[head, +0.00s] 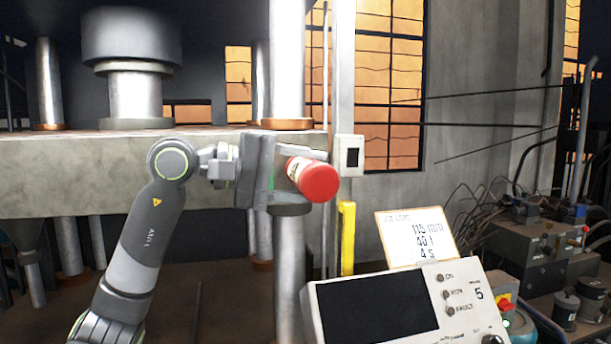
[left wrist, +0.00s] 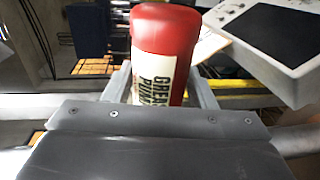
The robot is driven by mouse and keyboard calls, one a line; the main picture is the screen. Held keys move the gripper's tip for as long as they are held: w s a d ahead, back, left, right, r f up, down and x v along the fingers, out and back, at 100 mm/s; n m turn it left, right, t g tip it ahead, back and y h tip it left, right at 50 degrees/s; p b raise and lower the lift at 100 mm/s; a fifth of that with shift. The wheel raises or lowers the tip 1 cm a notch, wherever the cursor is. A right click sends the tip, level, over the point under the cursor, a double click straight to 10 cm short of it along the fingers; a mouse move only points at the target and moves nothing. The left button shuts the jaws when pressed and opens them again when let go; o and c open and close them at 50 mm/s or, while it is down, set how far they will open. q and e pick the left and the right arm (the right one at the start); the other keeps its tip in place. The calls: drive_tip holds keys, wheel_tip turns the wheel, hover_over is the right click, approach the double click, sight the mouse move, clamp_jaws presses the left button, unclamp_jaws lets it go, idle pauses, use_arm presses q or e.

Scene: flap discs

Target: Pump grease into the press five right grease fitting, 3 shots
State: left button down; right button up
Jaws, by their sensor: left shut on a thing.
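My left gripper (head: 300,165) is shut on a red grease pump (head: 319,182) with a white label, in front of the right column (head: 288,60) of the press (head: 80,175). The pump is tilted, its rounded red end pointing right and toward the camera. In the left wrist view the grease pump (left wrist: 165,45) stands between the two fingers (left wrist: 160,92), with part of its label lettering showing. I cannot make out a grease fitting in either view; the arm and pump cover part of the column. My right gripper is not in view.
A control panel (head: 470,325) marked 5, with a dark screen, stands at the lower right. A paper card (head: 415,238) with figures stands behind it. A yellow post (head: 347,238) and a grey switch box (head: 349,155) are right of the column. Cluttered equipment (head: 545,245) fills the far right.

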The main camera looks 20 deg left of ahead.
sight(323, 188)
use_arm(q)
drive_tip(key=shift+w+a+r, duration=0.15)
drive_tip(key=shift+w+a, duration=0.15)
drive_tip(key=shift+w, duration=0.2)
drive_tip(key=shift+s+d+b, duration=0.3)
drive_tip(key=shift+s+d, duration=0.15)
drive_tip(key=shift+s, duration=0.2)
drive_tip(key=shift+w+a, duration=0.5)
drive_tip(key=shift+w, duration=0.15)
idle(0.5)
drive_tip(key=shift+s+d, duration=0.5)
drive_tip(key=shift+s, duration=0.2)
drive_tip(key=shift+w+a, duration=0.5)
drive_tip(key=shift+w, duration=0.2)
idle(0.5)
drive_tip(key=shift+s+d+b, duration=0.3)
drive_tip(key=shift+s+d, duration=0.2)
drive_tip(key=shift+s, duration=0.2)
drive_tip(key=shift+s+d+f+b, duration=0.2)
drive_tip(key=shift+s+d+b, duration=0.3)
drive_tip(key=shift+s, duration=0.35)
drive_tip(key=shift+s+d+r+b, duration=0.1)
drive_tip(key=shift+s+d+b, duration=0.15)
drive_tip(key=shift+s+d, duration=0.6)
drive_tip(key=shift+s+d+f+b, duration=0.1)
drive_tip(key=shift+s+d+b, duration=0.3)
drive_tip(key=shift+s, duration=0.65)
drive_tip(key=shift+s+d+r+b, duration=0.1)
drive_tip(key=shift+s+d, duration=0.7)
drive_tip(key=shift+s, duration=0.15)
